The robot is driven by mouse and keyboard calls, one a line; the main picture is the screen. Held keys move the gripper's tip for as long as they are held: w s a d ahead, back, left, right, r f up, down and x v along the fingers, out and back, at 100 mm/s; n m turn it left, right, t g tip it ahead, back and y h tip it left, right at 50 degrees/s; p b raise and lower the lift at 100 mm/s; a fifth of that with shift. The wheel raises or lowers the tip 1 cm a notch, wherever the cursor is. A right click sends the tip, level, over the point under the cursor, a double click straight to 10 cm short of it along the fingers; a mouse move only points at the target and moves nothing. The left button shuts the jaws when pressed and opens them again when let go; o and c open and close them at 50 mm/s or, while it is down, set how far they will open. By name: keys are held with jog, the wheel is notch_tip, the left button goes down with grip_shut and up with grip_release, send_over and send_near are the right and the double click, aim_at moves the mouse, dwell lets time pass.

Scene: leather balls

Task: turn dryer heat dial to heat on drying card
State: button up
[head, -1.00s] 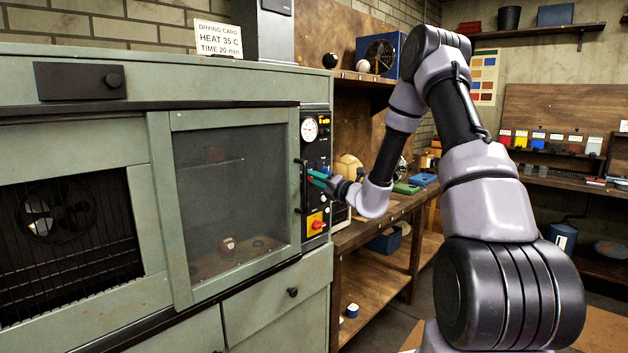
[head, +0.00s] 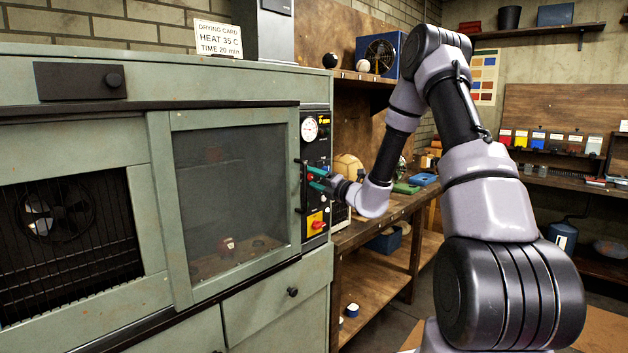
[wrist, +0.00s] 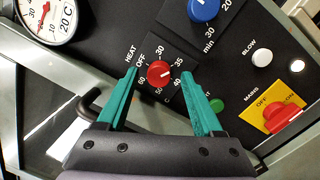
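The drying card (head: 218,39) on top of the dryer reads HEAT 35 C, TIME 20 min. The red heat dial (wrist: 160,72) shows in the wrist view, with OFF, 30, 35, 40, 50 and 60 printed around it. I cannot tell its exact pointer direction. My gripper (head: 311,178) is at the dryer's black control panel (head: 325,153). Its two green fingers are spread, one on each side of the heat dial, with visible gaps between them and the dial in the wrist view (wrist: 159,76).
A blue minute dial (wrist: 203,10) sits above the heat dial. A white BLOW button (wrist: 262,57) and a red MAINS switch (wrist: 283,117) are to the right. A round gauge (wrist: 46,14) is at upper left. A dark door handle (wrist: 95,103) is close to the left finger.

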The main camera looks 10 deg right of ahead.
jog(key=v, duration=1)
jog(key=shift+s+d, duration=0.2)
jog(key=shift+s, duration=0.1)
jog(key=shift+r, duration=0.1)
